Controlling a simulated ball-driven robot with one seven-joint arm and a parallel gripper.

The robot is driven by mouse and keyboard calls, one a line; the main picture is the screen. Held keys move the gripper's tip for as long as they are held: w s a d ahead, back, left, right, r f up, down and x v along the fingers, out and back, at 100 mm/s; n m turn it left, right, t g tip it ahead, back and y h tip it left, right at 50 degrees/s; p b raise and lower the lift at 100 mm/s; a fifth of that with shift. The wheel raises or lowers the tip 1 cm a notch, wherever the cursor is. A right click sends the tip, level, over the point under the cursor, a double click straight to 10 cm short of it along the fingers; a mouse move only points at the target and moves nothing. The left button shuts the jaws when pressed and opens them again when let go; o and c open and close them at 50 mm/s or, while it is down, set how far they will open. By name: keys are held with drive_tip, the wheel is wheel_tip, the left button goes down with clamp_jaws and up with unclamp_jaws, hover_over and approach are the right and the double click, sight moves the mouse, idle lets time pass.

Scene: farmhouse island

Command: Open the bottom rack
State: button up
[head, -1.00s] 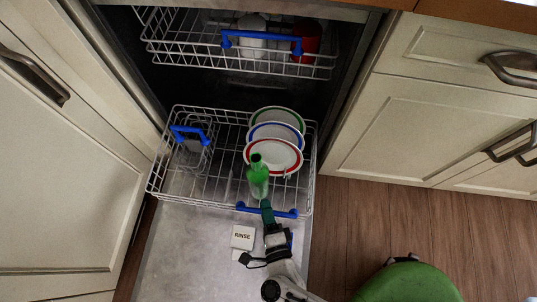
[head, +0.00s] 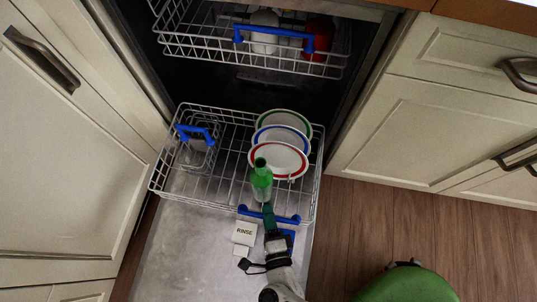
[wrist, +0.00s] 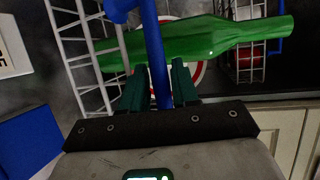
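The bottom rack (head: 210,205) is a white wire basket extended over the open dishwasher door. Its blue front handle (head: 245,211) runs along the front edge. The rack holds plates with green, blue and red rims (head: 277,160), a green bottle (head: 262,180) close behind my gripper, and a small basket with a blue handle (head: 195,133) at left.
The upper rack (head: 205,45), with its own blue handle (head: 275,33), is above and holds white and red items. The door surface (head: 180,255) carries a RINSE label (head: 244,233). Cabinets flank both sides. A green stool seat (head: 415,285) stands at lower right on the wood floor.

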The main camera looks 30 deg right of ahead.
drive_tip(key=v, duration=1)
drive_tip(key=shift+s+a+p, duration=0.15)
drive_tip(key=shift+s+p, duration=0.2)
drive_tip(key=shift+p, duration=0.1)
